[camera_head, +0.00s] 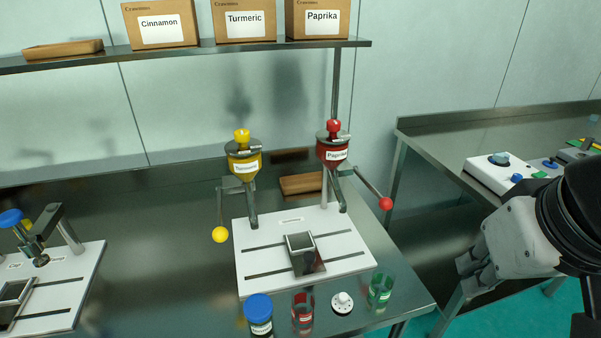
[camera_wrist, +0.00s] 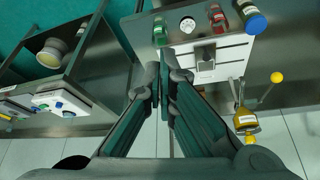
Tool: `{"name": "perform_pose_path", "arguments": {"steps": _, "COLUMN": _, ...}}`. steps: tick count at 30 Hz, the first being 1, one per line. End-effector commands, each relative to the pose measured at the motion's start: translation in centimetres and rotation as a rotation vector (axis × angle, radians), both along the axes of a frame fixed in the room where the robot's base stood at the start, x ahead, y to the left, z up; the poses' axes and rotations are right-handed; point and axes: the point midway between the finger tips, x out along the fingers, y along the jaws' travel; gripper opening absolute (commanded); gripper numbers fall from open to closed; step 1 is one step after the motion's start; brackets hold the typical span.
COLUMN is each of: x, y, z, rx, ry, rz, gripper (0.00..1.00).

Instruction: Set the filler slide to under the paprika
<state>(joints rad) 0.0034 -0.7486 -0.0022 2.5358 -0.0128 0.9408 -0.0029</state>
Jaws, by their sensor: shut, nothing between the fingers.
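The filler slide (camera_head: 304,255) is a small dark metal box with an open top. It sits on the white slotted base plate (camera_head: 345,261), between the two dispensers and nearer the front. The red paprika dispenser (camera_head: 333,150) stands at the right rear of the plate, with a red-knobbed lever. The yellow turmeric dispenser (camera_head: 243,160) stands at the left rear with a yellow-knobbed lever. My gripper (camera_head: 468,272) is shut and empty, to the right of the plate and apart from it.
A blue-lidded jar (camera_head: 258,313), a red jar (camera_head: 303,312), a white knobbed piece (camera_head: 342,302) and a green jar (camera_head: 381,289) line the front edge of the plate. A shelf (camera_head: 240,46) carries spice boxes. A control box (camera_head: 510,172) sits on the right table.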

Motion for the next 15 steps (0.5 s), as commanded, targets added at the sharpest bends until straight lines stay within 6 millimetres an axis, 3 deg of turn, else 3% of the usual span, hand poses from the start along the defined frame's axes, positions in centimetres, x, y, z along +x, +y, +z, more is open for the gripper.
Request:
{"name": "perform_pose_path", "arguments": {"steps": 8, "x": 1.3, "y": 0.4, "z": -0.7, "rx": -0.051, "ry": 0.042, "rz": 0.081, "gripper": 0.00}}
{"name": "perform_pose_path", "arguments": {"steps": 15, "x": 7.3, "y": 2.9, "z": -4.2, "rx": -0.302, "ry": 0.213, "rz": 0.476, "gripper": 0.00}}
